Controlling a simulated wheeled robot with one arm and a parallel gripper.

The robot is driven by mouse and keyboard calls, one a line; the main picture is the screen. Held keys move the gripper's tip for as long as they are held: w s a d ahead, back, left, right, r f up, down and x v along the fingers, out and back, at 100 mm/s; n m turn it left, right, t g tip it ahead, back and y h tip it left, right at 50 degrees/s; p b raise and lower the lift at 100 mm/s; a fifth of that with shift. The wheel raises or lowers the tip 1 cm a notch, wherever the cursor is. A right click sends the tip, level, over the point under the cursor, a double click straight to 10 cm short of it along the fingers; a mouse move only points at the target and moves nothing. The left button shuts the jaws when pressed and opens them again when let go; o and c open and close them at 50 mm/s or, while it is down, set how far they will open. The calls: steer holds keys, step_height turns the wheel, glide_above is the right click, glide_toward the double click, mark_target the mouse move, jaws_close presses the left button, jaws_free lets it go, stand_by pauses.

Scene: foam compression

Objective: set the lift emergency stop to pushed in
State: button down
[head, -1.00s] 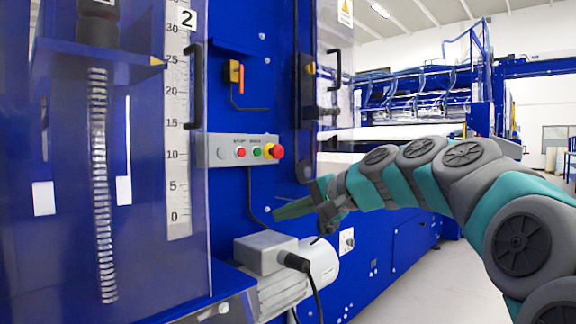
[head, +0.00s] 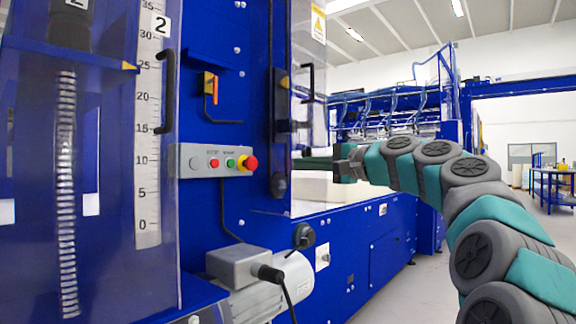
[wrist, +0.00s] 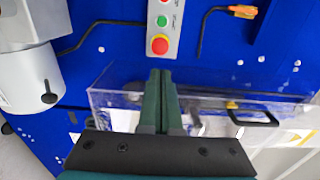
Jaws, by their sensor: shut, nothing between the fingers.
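The emergency stop is a red mushroom button (head: 250,163) on a yellow ring, at the right end of a grey control panel (head: 190,160) on the blue machine. It also shows in the wrist view (wrist: 160,45), just beyond my fingertips. I cannot tell whether its head is in or out. My gripper (head: 304,163) is shut and empty, to the right of the button at about its height in the head view. In the wrist view the dark green fingers (wrist: 160,74) lie together, pointing at the button, with a gap in the picture between.
Green and red buttons (head: 214,163) sit left of the stop. A clear guard with a black handle (head: 307,82) stands near my gripper. An orange switch (head: 210,84) is above the panel, a grey motor (head: 270,278) below. Open floor lies at right.

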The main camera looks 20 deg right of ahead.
mark_target(254, 164)
steer(key=x, duration=1.2)
steer(key=shift+w+f, duration=0.1)
steer(key=shift+w+a, duration=0.2)
steer(key=shift+a, duration=0.05)
steer(key=shift+w+a+r+p, duration=0.3)
steer(key=shift+w+a+p, duration=0.25)
steer(key=shift+p, duration=0.35)
steer(key=shift+w+d+f, duration=0.1)
steer(key=shift+f, duration=0.15)
steer(key=v, duration=1.4)
steer(key=shift+d+r+b, duration=0.2)
steer(key=shift+d+b, duration=0.1)
steer(key=shift+b, duration=0.05)
